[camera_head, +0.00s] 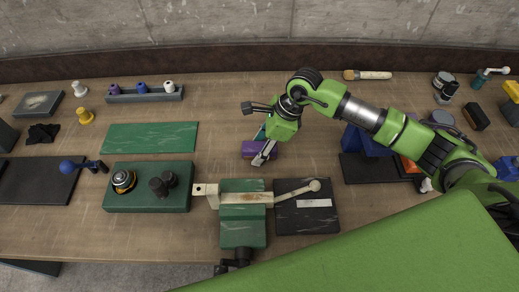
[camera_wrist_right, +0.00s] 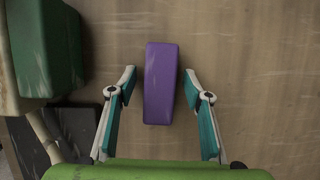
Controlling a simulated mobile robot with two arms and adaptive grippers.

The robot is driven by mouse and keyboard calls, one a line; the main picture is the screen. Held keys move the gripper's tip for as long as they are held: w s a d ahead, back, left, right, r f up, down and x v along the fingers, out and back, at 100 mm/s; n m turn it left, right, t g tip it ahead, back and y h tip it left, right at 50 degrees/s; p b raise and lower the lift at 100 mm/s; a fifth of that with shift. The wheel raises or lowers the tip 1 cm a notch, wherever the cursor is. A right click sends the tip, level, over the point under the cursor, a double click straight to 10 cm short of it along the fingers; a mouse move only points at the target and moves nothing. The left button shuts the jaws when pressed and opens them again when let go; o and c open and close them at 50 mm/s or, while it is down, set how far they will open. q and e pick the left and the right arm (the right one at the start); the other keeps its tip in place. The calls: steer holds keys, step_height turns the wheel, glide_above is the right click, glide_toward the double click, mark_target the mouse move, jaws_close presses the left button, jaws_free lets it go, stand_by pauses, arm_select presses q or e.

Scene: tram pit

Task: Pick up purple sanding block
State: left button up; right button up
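The purple sanding block (camera_head: 252,150) lies on the wooden workbench, just behind the green vise, partly hidden by my right gripper in the head view. In the right wrist view the purple block (camera_wrist_right: 161,84) lies between the tips of my right gripper (camera_wrist_right: 161,92). The fingers are spread, with a gap visible on both sides of the block. My right gripper (camera_head: 257,133) is open at the block in the head view. My left gripper is not in view.
The green vise (camera_head: 243,227) with its pale handle stands in front of the block. A green mat (camera_head: 150,137) lies to the left. A green base with knobs (camera_head: 147,201) stands left of the vise. Bare bench is behind the block.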

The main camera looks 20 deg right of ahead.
mark_target(253, 147)
steer(key=c, duration=1)
steer(key=shift+r, duration=0.1)
steer(key=shift+r+p, duration=0.2)
steer(key=shift+p, duration=0.25)
steer(key=r+p, duration=0.2)
steer(key=r, duration=0.1)
steer(key=r+p, duration=0.1)
steer(key=shift+s+a+r, duration=0.15)
steer(key=shift+s+r, duration=0.1)
steer(key=shift+r, duration=0.05)
steer(key=s+a+r+p, duration=0.1)
steer(key=s+a+r, duration=0.1)
steer(key=s, duration=0.2)
steer(key=s+a+r+p, duration=0.2)
steer(key=s+r, duration=0.1)
steer(key=s, duration=0.1)
steer(key=s+a+r+p, duration=0.1)
steer(key=s+a+r, duration=0.1)
steer(key=s+r, duration=0.1)
steer(key=shift+s+r, duration=0.15)
steer(key=shift+s, duration=0.35)
